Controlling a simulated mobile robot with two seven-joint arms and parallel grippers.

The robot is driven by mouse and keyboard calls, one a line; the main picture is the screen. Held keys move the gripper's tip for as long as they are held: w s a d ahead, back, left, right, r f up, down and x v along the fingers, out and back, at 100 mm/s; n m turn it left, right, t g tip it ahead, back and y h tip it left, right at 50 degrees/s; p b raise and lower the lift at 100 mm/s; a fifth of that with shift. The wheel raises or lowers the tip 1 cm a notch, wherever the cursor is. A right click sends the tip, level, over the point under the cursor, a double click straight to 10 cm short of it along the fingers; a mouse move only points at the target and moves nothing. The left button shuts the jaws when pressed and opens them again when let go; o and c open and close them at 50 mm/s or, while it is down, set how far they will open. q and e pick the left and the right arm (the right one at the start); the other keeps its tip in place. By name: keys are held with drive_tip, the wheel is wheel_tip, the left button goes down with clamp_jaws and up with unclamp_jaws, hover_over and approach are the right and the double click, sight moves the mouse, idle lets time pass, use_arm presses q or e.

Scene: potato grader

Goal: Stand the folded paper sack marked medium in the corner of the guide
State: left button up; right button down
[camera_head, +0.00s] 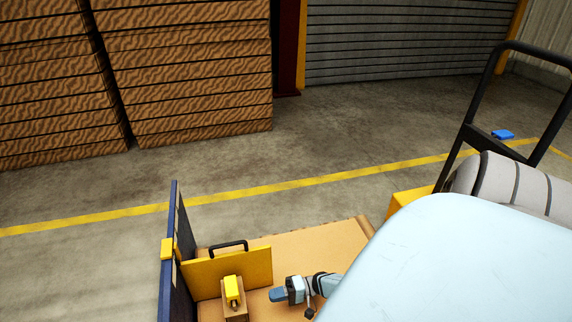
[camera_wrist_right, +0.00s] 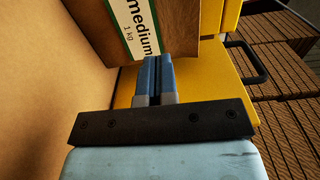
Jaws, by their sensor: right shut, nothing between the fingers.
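The brown paper sack marked medium (camera_wrist_right: 180,30) is close up in the right wrist view, with its white and green label facing my gripper. In the head view, a small brown block shape topped with yellow (camera_head: 235,314), probably the sack, stands in front of the yellow guide panel (camera_head: 205,275). The yellow panel also shows in the wrist view (camera_wrist_right: 205,85). It meets a dark blue panel (camera_head: 178,250) at the left. My right gripper (camera_head: 276,295) is shut and empty, its fingertips (camera_wrist_right: 155,62) at the label's lower end; contact cannot be told. My left gripper is out of view.
The tan tabletop (camera_head: 290,240) is bare behind and right of the yellow panel. A black handle (camera_head: 229,244) rises from the panel's top. Stacked slatted crates (camera_head: 190,80) stand on the floor beyond. A black-framed cart with grey rolls (camera_head: 500,185) is at the right.

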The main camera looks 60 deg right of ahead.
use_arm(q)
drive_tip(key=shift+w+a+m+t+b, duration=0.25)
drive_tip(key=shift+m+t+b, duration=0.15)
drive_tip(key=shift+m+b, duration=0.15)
use_arm(e)
drive_tip(key=x, duration=0.7)
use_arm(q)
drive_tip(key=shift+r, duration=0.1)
use_arm(e)
drive_tip(key=shift+w+a, duration=0.15)
